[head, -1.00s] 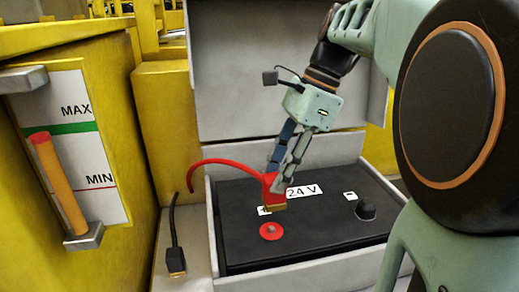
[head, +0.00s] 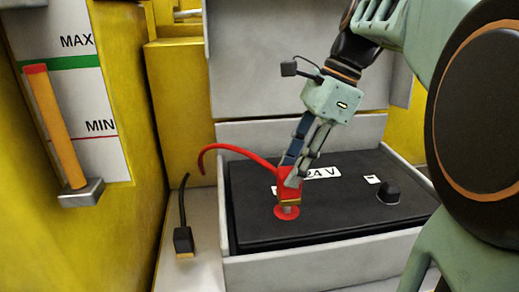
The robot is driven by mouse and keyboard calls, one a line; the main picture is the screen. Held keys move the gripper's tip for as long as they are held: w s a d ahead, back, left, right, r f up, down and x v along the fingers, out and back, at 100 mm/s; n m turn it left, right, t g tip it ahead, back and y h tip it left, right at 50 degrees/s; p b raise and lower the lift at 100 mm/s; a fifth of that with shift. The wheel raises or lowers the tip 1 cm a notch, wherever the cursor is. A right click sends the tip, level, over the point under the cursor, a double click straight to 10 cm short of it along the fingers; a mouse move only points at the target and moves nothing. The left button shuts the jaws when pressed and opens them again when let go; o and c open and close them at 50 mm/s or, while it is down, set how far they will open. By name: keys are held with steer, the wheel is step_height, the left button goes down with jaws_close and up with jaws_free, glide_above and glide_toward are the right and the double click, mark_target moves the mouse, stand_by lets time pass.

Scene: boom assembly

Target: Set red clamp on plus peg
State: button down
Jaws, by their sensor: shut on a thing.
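The red clamp (head: 289,184), with its brass-coloured lower end and curved red cable (head: 238,149), is in the head view. My gripper (head: 292,176) is shut on it from above. The plus peg (head: 288,210) is a small grey post on a red disc (head: 284,214) on the battery's black top. The clamp's lower end is directly over the peg and hides its top. I cannot tell whether the clamp touches the peg or hovers just above it.
The black battery (head: 330,215) sits in a grey tray (head: 330,262) with a "24 V" label. A black knob-like peg (head: 388,192) is at right. A black clamp (head: 183,241) on a cable lies left of the tray. A yellow wall with a level gauge (head: 60,130) stands at left.

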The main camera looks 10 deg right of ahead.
steer(key=shift+f, duration=0.55)
stand_by(0.5)
steer(key=shift+f+p, duration=0.15)
steer(key=shift+p, duration=0.25)
stand_by(1.2)
steer(key=shift+f+b, duration=0.4)
steer(key=shift+f, duration=0.5)
stand_by(0.5)
steer(key=c, duration=1.4)
jaws_free()
steer(key=v, duration=1.2)
